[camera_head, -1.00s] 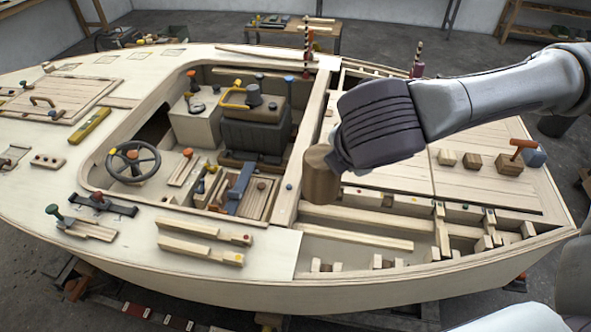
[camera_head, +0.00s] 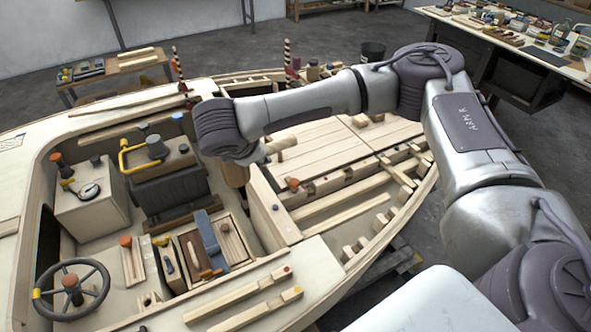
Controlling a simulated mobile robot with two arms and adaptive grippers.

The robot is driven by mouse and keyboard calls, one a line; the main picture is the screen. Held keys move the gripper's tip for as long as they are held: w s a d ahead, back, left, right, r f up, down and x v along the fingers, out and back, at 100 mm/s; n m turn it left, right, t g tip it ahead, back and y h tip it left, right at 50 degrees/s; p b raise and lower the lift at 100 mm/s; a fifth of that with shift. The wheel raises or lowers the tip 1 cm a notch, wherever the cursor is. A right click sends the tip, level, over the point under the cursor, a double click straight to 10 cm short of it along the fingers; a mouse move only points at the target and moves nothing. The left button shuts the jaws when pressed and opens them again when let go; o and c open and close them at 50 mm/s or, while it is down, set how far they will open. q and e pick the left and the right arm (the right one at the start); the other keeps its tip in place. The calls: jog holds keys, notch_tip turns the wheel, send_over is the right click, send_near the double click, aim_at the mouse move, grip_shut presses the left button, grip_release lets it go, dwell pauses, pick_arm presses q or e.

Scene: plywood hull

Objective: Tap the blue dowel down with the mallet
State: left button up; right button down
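My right arm reaches in from the right, and its gripper (camera_head: 257,156) is over the side board of the cockpit. A wooden mallet (camera_head: 235,175) is at this gripper, with its brown head hanging below and a pale handle end sticking out to the right. The fingers are mostly hidden by the wrist, but they appear shut on the mallet. A small blue dowel (camera_head: 275,207) shows on top of the side board (camera_head: 289,227), below and to the right of the mallet head; the two look apart. How far it stands up is too small to tell. My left gripper is out of view.
An orange-topped peg (camera_head: 292,183) stands near the side board. A steering wheel (camera_head: 72,288), a dark box with a yellow handle (camera_head: 166,186) and loose battens (camera_head: 250,298) lie to the left and front. A cluttered workbench (camera_head: 510,35) stands at the back right.

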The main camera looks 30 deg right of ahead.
pick_arm(q)
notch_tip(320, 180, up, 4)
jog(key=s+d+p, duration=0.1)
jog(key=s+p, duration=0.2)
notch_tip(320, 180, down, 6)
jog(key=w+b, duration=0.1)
jog(key=b, duration=0.5)
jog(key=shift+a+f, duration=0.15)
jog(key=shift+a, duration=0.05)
pick_arm(e)
jog(key=w+d+f+m+g+h, duration=0.1)
jog(key=d+f+m+g, duration=0.1)
jog(key=d+f, duration=0.4)
jog(key=d+f+m+g+h, duration=0.1)
jog(key=d+f+m, duration=0.4)
jog(key=f, duration=0.9)
jog(key=shift+w+d+f+m+g, duration=0.3)
jog(key=shift+w+d+g, duration=0.1)
jog(key=shift+g, duration=0.4)
jog(key=shift+r, duration=0.1)
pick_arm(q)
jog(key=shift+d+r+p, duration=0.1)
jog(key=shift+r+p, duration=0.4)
